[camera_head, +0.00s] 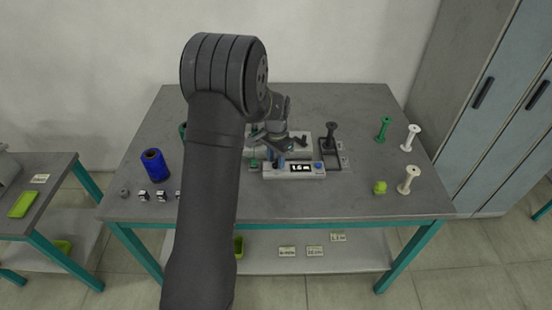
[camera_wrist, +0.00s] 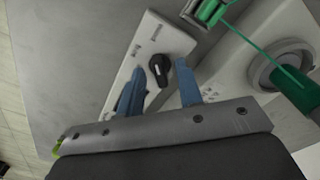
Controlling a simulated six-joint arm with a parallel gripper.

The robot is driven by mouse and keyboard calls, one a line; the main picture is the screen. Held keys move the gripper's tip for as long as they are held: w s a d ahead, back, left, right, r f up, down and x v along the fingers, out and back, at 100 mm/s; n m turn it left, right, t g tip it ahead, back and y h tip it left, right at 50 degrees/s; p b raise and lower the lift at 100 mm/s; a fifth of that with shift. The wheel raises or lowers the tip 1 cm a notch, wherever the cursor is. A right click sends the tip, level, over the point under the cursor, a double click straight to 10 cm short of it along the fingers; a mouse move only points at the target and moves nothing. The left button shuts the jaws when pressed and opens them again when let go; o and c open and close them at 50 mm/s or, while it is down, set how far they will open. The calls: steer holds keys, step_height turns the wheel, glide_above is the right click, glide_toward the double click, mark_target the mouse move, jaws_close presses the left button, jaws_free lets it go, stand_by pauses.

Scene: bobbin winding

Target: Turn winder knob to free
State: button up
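The winder (camera_head: 322,174) stands in the middle of the table, a pale unit whose small display reads about 1.6 m. Its black knob (camera_wrist: 159,66) sits on a white panel (camera_wrist: 126,72) in the wrist view, with small dark marks printed near it. My gripper (camera_wrist: 160,70) is open, its two blue fingers on either side of the knob with visible gaps in the picture. Whether the fingertips are level with the knob is unclear. In the head view my gripper (camera_head: 274,162) is over the winder's left part, and my arm hides much there; the knob cannot be made out.
A green spool (camera_wrist: 300,88) with taut green thread lies right of the panel. A blue spool (camera_head: 154,166) and several small metal parts (camera_head: 143,195) lie left. A dark bobbin (camera_head: 331,138), green bobbin (camera_head: 384,128), white bobbins (camera_head: 410,138) and a yellow-green block (camera_head: 380,187) stand right.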

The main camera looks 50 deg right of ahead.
steer(key=shift+c, duration=0.4)
jaws_close()
steer(key=shift+n, duration=0.3)
steer(key=n, duration=0.3)
steer(key=shift+n, duration=2.6)
steer(key=shift+o, duration=0.4)
jaws_free()
